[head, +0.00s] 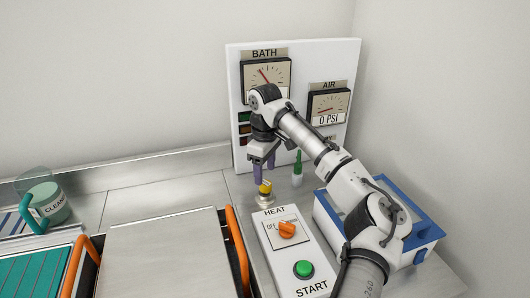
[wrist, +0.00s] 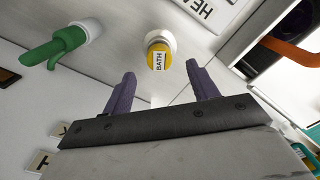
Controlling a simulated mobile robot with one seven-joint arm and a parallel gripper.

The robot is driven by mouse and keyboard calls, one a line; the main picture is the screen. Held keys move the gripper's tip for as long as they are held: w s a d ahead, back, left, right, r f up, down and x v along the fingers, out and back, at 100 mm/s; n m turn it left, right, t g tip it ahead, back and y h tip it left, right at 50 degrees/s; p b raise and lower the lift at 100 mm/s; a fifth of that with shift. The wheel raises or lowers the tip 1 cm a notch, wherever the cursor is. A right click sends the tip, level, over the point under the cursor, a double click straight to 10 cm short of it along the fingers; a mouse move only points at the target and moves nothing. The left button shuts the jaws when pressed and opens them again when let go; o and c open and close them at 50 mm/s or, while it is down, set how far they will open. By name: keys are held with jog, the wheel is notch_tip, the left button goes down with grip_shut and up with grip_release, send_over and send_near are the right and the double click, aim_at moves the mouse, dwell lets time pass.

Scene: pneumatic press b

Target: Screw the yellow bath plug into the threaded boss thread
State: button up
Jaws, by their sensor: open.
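The yellow bath plug (head: 265,187) stands on the round metal threaded boss (head: 265,200) on the steel bench, behind the HEAT panel. In the wrist view the plug (wrist: 159,59) shows a BATH label, with the pale boss (wrist: 160,38) around its base. How deep the plug sits in the thread cannot be told. My gripper (head: 264,174) is just above and behind the plug in the head view. In the wrist view its two purple fingers (wrist: 158,82) are spread apart with nothing between them, and the plug appears beyond the gap between their tips.
The HEAT panel (head: 283,242) with an orange knob (head: 287,229) and green START button (head: 303,269) lies in front. A green-tipped white fitting (head: 297,176) stands close right. A gauge board (head: 240,130) rises behind. A blue-edged box (head: 424,244) is at right. Bare bench lies left.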

aim_at(265, 183)
jog(key=shift+f, duration=2.75)
jog(key=shift+c, duration=0.5)
jog(key=c, duration=0.9)
jog(key=shift+r+m+p, duration=0.25)
jog(key=shift+m+p, duration=0.05)
jog(key=shift+p, duration=0.55)
jog(key=shift+c, duration=0.4)
jog(key=shift+m+p, duration=0.3)
jog(key=shift+p, duration=0.1)
jog(key=shift+f+m, duration=0.25)
jog(key=shift+m, duration=0.05)
